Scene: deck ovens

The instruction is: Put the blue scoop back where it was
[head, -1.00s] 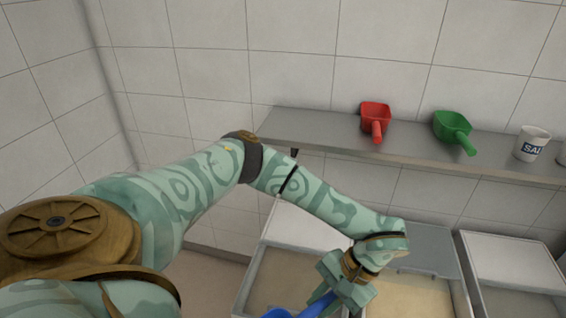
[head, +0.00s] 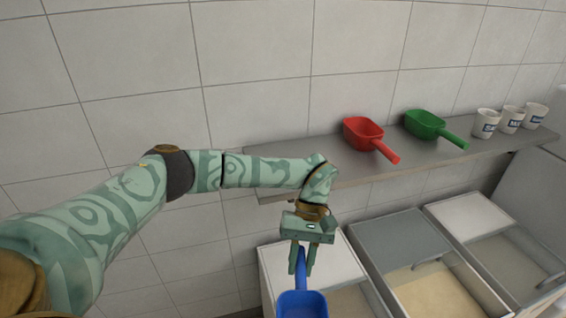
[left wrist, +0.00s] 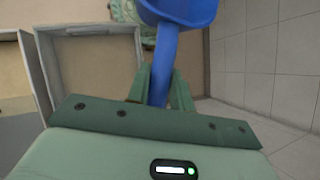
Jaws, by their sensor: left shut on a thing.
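The blue scoop (head: 302,303) hangs below my left gripper (head: 303,262) in the head view, its bowl cut off by the bottom edge. My left gripper is shut on the scoop's handle. In the left wrist view the handle (left wrist: 163,68) runs between the fingers (left wrist: 160,88), with the bowl at the top of the picture. On the steel wall shelf (head: 268,190), a red scoop (head: 364,133) and a green scoop (head: 425,124) lie with handles pointing toward the front right. The shelf's left stretch, beside the red scoop, is bare. My right gripper is not in view.
Several white cups (head: 487,122) stand on the shelf's right part. Below the shelf are bins with lids, one lid grey (head: 398,241) and one whitish (head: 467,214). Another bin (head: 330,262) is behind my left gripper. A tiled wall (head: 250,60) stands behind the shelf.

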